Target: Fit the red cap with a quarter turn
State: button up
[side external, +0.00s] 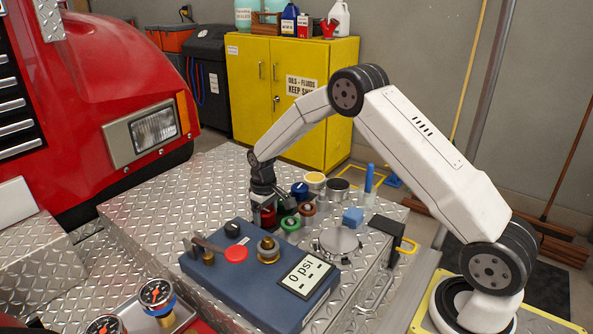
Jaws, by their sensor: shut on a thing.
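My gripper (263,205) points down over the diamond-plate bench, behind the blue pump box. It is shut on a dark red cap (265,217), which shows between the fingers. The fingers cover part of the cap, and I cannot tell whether it touches the surface below. The blue box (215,276) stands in front, with a brass fitting (268,249) on its top, to the right of and nearer than the gripper. A display (303,278) on the box reads 0 psi.
A green cap (290,224), brown cap (307,209) and blue cap (299,190) stand close right of my gripper. Cans, a round silver plate (338,241) and a blue block (352,216) lie further right. The bench left of the gripper is clear.

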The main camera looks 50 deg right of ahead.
aim_at(265, 209)
jog(key=shift+r, duration=4.15)
jog(key=shift+s+a+r, duration=0.25)
jog(key=shift+a+r, duration=0.05)
jog(key=shift+a, duration=0.2)
jog(key=s+a+r, duration=0.2)
jog(key=s+a, duration=0.1)
jog(key=s+a+r, duration=0.2)
jog(key=s+a, duration=0.1)
jog(key=a, duration=0.1)
jog(key=s+a+r, duration=0.2)
jog(key=s+a, duration=0.1)
jog(key=s, duration=0.1)
jog(key=shift+a, duration=0.25)
jog(key=shift+s+a+r, duration=0.15)
jog(key=shift+s+a, duration=0.1)
jog(key=shift+s, duration=0.25)
